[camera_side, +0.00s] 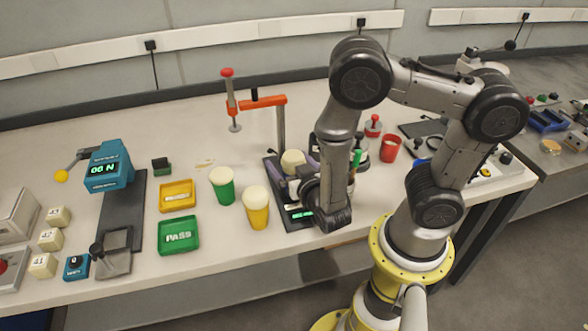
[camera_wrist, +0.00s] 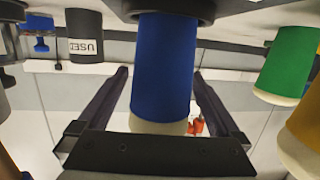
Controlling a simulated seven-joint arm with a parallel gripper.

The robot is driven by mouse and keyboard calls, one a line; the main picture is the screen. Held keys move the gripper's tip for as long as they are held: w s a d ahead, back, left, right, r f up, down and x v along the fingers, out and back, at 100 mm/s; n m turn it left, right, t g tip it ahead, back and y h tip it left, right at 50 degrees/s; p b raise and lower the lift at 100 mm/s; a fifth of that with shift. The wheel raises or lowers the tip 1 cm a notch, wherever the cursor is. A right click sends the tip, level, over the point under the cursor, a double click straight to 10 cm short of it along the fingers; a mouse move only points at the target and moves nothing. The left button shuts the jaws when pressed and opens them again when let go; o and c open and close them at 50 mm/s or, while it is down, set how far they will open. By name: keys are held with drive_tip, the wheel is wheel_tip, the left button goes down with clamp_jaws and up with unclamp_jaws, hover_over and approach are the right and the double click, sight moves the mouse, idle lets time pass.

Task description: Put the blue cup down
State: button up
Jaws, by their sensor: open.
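The blue cup (camera_wrist: 163,65) fills the middle of the wrist view, which is upside down. It stands upright with its base on a dark platform (camera_wrist: 240,8) and has a cream top. In the side view its cream top (camera_side: 293,160) shows above the black scale-like device (camera_side: 299,218), and my arm hides most of its body. My gripper (camera_wrist: 161,76) is open, with one finger on each side of the cup. Gaps show between cup and fingers. My gripper (camera_side: 297,172) is also partly visible in the side view.
A green cup (camera_side: 222,188) and a yellow cup (camera_side: 256,212) stand close left of the device. An orange-armed post (camera_side: 281,125) rises behind. A red cup (camera_side: 390,149) stands right. A dark container marked USED (camera_wrist: 84,35) is near. Yellow (camera_side: 177,204) and green PASS (camera_side: 178,249) trays lie left.

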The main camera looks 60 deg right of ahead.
sight(288, 153)
drive_tip(key=shift+v, duration=3.7)
drive_tip(key=w+r, duration=0.1)
drive_tip(key=w+d+r+n+h, duration=0.1)
drive_tip(key=w+r, duration=0.1)
drive_tip(key=w+d+r+n, duration=0.1)
drive_tip(key=r, duration=0.1)
drive_tip(key=shift+w+d+g+h, duration=0.2)
drive_tip(key=shift+w+g+h, duration=0.1)
drive_tip(key=w+a+r+n+y, duration=0.3)
drive_tip(key=a+r+y, duration=0.5)
drive_tip(key=a+y, duration=0.5)
drive_tip(key=s+d+r+n+g, duration=0.1)
drive_tip(key=s+d+g, duration=0.1)
drive_tip(key=s, duration=0.4)
drive_tip(key=s+d+r+g+h, duration=0.1)
drive_tip(key=s+d+r+g, duration=0.1)
drive_tip(key=s, duration=0.4)
drive_tip(key=s+d+r+n+g, duration=0.1)
drive_tip(key=s+d+g, duration=0.1)
drive_tip(key=s+d, duration=0.2)
drive_tip(key=shift+s+d+r+n+h, duration=0.3)
drive_tip(key=shift+s+r, duration=0.1)
drive_tip(key=shift+s, duration=0.7)
